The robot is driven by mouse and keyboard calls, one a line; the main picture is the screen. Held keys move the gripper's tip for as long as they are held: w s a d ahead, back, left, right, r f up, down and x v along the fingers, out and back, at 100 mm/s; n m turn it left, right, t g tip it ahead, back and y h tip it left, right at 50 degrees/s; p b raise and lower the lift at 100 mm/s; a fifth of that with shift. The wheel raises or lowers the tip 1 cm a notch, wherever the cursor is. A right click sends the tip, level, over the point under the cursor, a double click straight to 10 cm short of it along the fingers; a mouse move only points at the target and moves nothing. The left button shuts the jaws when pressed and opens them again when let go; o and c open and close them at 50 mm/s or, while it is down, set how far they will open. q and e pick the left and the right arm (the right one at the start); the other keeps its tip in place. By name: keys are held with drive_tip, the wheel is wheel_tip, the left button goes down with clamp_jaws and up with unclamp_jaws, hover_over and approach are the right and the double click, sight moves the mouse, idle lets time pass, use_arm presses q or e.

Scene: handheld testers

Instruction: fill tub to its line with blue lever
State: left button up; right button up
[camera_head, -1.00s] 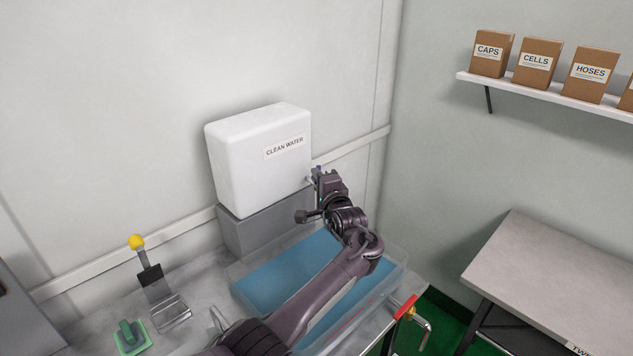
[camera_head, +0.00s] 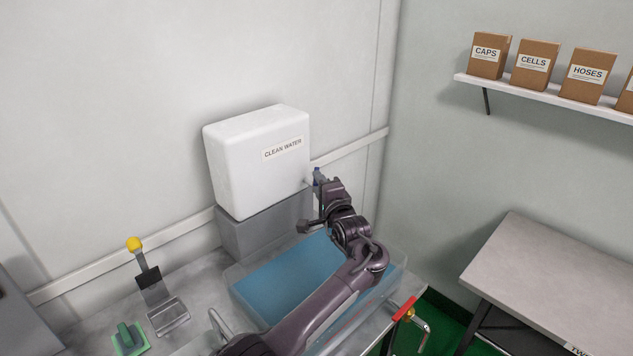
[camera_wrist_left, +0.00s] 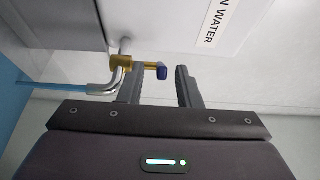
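The blue lever (camera_head: 317,175) sits on a brass tap below the white CLEAN WATER tank (camera_head: 258,160). In the left wrist view the lever's blue tip (camera_wrist_left: 162,71) lies between the fingers of my left gripper (camera_wrist_left: 160,84), close to one finger. The fingers are apart, with a clear gap. In the head view my left gripper (camera_head: 322,187) is at the tap, its fingertips hard to make out. A thin blue stream (camera_wrist_left: 55,85) runs from the metal spout (camera_wrist_left: 103,86). The clear tub (camera_head: 398,272) holds blue water (camera_head: 285,280). A red streak shows at its front wall, partly behind my arm.
A red-handled tap (camera_head: 404,308) is at the tub's front right corner. A yellow-knobbed lever (camera_head: 134,244) and a green-based block (camera_head: 130,338) stand at left. A table (camera_head: 555,275) and a shelf of boxes (camera_head: 555,93) are at right.

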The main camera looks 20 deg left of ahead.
use_arm(q)
drive_tip(key=shift+v, duration=2.7)
idle(5.3)
